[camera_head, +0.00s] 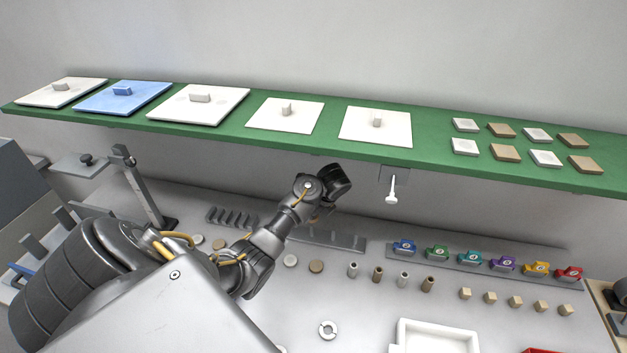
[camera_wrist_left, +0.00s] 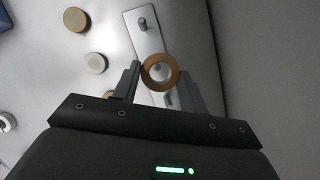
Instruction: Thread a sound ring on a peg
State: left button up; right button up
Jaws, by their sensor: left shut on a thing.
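My left gripper (camera_wrist_left: 160,84) is shut on a tan ring (camera_wrist_left: 160,72), held between its two fingertips with its open hole facing the wrist camera. No break shows in the visible part of the ring. Beyond it lies a pale metal plate (camera_wrist_left: 150,45) with a short grey peg (camera_wrist_left: 142,22) near its far end. A second peg-like part shows just under the ring, partly hidden; whether the ring is around it I cannot tell. In the head view my left gripper (camera_head: 317,217) is over the plate (camera_head: 345,240) and hides part of it. My right gripper is not in view.
A white ring (camera_head: 328,330) lies at the front of the table. Loose discs (camera_head: 290,261), small cylinders (camera_head: 404,280) and colored holders (camera_head: 437,252) stand around the plate. A green shelf (camera_head: 335,151) overhangs the back. A white tray (camera_head: 400,345) is at the front.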

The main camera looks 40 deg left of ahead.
pick_arm(q)
jog(key=shift+f, duration=1.35)
jog(key=shift+f+b, duration=0.95)
jog(key=shift+f, duration=1.25)
jog(key=o, duration=1)
jog(key=shift+o, duration=0.2)
jog(key=v, duration=1)
jog(key=shift+d+r+p, duration=0.2)
jog(key=shift+r+p, duration=0.15)
jog(key=shift+p, duration=0.1)
